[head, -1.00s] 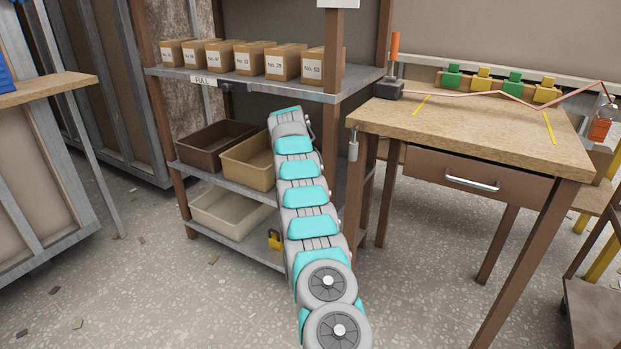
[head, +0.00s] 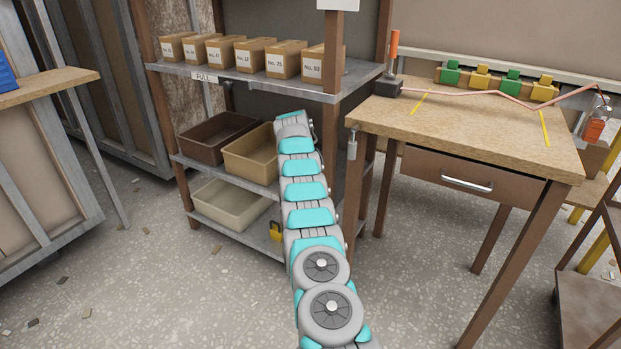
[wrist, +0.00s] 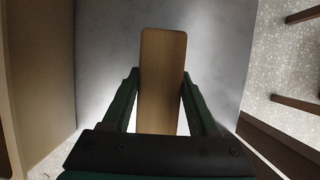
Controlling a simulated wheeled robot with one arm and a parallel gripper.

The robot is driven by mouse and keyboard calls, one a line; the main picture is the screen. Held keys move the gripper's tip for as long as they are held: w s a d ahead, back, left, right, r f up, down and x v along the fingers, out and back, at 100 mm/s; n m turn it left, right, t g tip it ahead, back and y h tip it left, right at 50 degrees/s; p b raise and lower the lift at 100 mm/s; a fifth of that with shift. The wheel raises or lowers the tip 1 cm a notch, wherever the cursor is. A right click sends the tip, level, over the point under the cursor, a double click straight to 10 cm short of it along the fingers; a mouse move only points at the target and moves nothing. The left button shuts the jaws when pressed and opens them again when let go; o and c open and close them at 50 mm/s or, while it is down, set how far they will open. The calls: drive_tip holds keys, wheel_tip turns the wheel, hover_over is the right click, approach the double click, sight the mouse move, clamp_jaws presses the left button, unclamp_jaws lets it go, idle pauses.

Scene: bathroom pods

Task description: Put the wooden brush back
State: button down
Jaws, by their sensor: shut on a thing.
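The wooden brush (wrist: 162,80) shows in the wrist view as a long, flat, light-brown wooden piece with rounded far corners. My gripper (wrist: 160,90) is shut on it, with a dark green finger along each side. The brush points away from the wrist, above or in front of a plain grey surface (wrist: 215,45); I cannot tell the distance. No bristles show from this side. In the head view my arm reaches toward the shelf unit, and the gripper and brush are hidden behind the arm.
The shelf unit (head: 345,90) has several numbered boxes (head: 283,60) on top. Below are a brown bin (head: 215,137), a tan bin (head: 250,155) and a cream bin (head: 232,205). A yellow padlock (head: 275,231) is beside my arm. A wooden workbench (head: 480,130) stands right.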

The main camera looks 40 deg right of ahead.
drive_tip(key=shift+f, duration=0.35)
drive_tip(key=shift+f, duration=0.1)
drive_tip(key=shift+c, duration=0.8)
unclamp_jaws()
drive_tip(key=v, duration=0.3)
drive_tip(key=shift+r, duration=0.2)
drive_tip(key=shift+s+a+f+b, duration=0.2)
drive_tip(key=shift+a+b, duration=0.15)
drive_tip(key=shift+a, duration=0.2)
drive_tip(key=shift+s+a+r, duration=0.1)
drive_tip(key=shift+a, duration=0.1)
drive_tip(key=s+a+b, duration=0.1)
drive_tip(key=s+a, duration=0.3)
drive_tip(key=a, duration=0.5)
drive_tip(key=shift+a+b, duration=0.3)
drive_tip(key=shift+a, duration=0.05)
